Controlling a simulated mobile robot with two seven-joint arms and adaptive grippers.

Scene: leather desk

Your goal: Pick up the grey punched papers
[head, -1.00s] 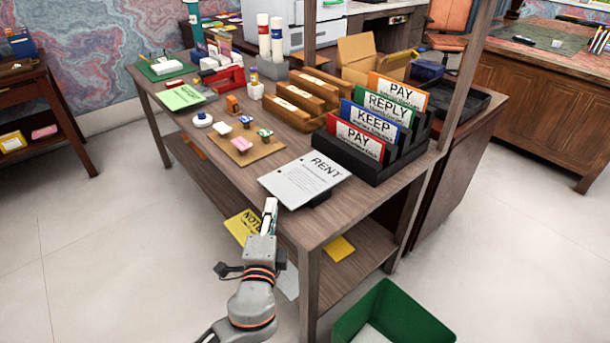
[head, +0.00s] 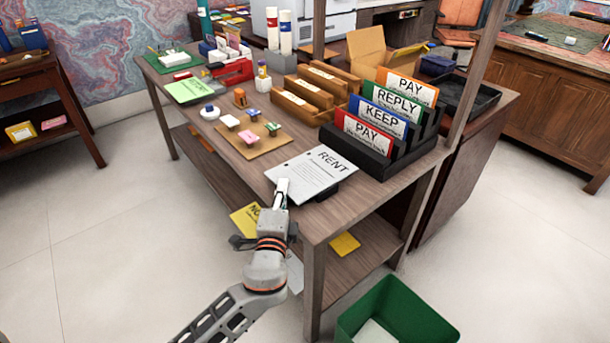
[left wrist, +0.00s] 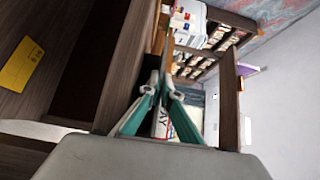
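The grey punched papers (head: 312,178), headed RENT and with dark holes along one edge, lie at the near corner of the desk (head: 235,185). Something dark shows under their right side. My left gripper (head: 282,187) is at the papers' near left edge, its tips overlapping that edge in the head view. In the left wrist view the left gripper's (left wrist: 161,88) two teal-padded fingers stand apart with a narrow gap at the tips. The papers are seen nearly edge-on there, so contact is unclear. My right gripper is out of view.
A black sorter (head: 372,158) with PAY, REPLY and KEEP cards stands right behind the papers. A cork board (head: 255,143) with small coloured pieces lies to their left. Wooden trays (head: 305,105) stand farther back. A green bin (head: 398,312) is on the floor in front.

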